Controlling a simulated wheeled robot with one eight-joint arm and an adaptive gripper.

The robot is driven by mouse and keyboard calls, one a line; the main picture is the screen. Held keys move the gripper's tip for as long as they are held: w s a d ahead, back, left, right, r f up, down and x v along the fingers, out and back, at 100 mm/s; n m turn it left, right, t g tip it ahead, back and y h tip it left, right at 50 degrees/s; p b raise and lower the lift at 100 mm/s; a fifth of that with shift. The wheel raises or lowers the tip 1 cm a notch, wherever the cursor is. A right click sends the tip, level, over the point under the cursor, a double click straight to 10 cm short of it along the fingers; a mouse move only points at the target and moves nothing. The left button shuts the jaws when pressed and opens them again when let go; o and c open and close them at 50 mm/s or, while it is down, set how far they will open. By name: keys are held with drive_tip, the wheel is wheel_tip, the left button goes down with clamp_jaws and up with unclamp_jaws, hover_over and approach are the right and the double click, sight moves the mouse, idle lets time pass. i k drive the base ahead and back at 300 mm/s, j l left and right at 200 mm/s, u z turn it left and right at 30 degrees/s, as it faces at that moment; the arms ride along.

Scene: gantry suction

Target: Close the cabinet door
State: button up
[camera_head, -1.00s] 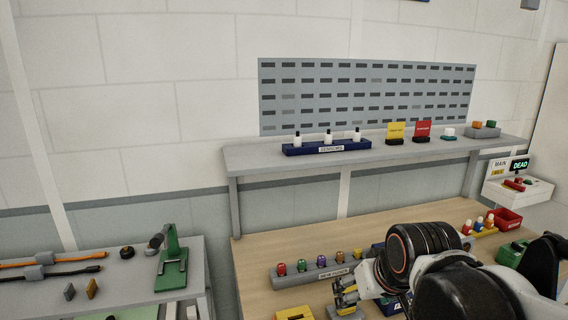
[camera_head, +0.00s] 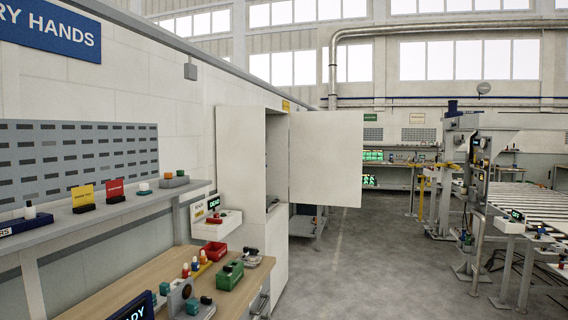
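A tall white cabinet (camera_head: 238,165) stands against the left wall, past the end of the workbench. Its upper door (camera_head: 327,158) is swung wide open, out to the right into the aisle, and the dark opening shows beside it. A lower white front (camera_head: 277,258) below it looks closed. Part of the cabinet's lower body is hidden by the bench and the things on it. My gripper is not in this view.
The wooden workbench (camera_head: 170,269) fills the lower left, with a red bin (camera_head: 215,251) and a green bin (camera_head: 230,275). A grey shelf (camera_head: 100,207) runs above it. Grey floor (camera_head: 350,270) is clear right of the cabinet; a roller conveyor (camera_head: 520,208) stands at far right.

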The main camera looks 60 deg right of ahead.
sight(325, 147)
drive_tip(key=z, duration=1.7)
drive_tip(key=i+l+z, duration=0.5)
drive_tip(key=i+z, duration=0.3)
drive_tip(key=i+l+z, duration=0.1)
drive_tip(key=i+z, duration=0.15)
drive_tip(key=z, duration=0.15)
drive_tip(key=i, duration=6.55)
drive_tip(key=i+u, duration=0.2)
drive_tip(key=i, duration=0.3)
drive_tip(key=i+l+u, duration=0.25)
drive_tip(key=i, duration=0.3)
drive_tip(key=i+l+u, duration=0.2)
drive_tip(key=i, duration=0.3)
drive_tip(key=u, duration=3.3)
